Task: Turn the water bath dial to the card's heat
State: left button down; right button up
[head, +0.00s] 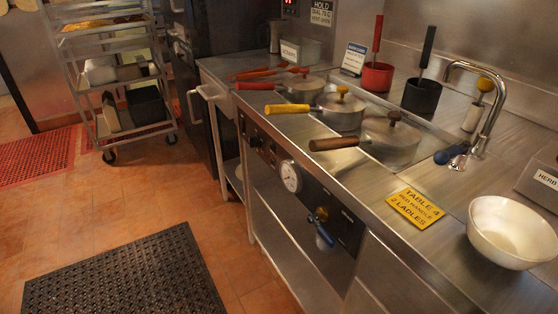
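The steel counter unit, seemingly the water bath, holds several lidded pots, and its dark front panel (343,226) faces the aisle. A round white dial or gauge (291,176) sits on that panel; its markings are too small to read. Small dark knobs (254,142) are further left on the panel. A yellow card (415,208) on the counter reads "TABLE 4, RED HANDLE, 2 LADLES". A white card (354,58) with a blue header stands at the back; its text is unreadable. Neither gripper is in view.
Pot handles, including a yellow one (287,109) and a brown one (334,144), stick out over the front edge. A drain tap (323,228) projects from the panel. A white bowl (512,232) is at right. A rack trolley (115,70) stands left; the floor has free room.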

aim_at(253, 141)
jog(key=u, duration=0.75)
jog(key=k, duration=0.95)
jog(key=u, duration=1.6)
jog(key=i, duration=0.65)
jog(key=z, duration=0.55)
jog(key=i, duration=2.85)
jog(key=z, duration=1.7)
jog(key=i, duration=1.2)
jog(key=z, duration=1.4)
jog(key=i, duration=0.25)
jog(key=z, duration=0.25)
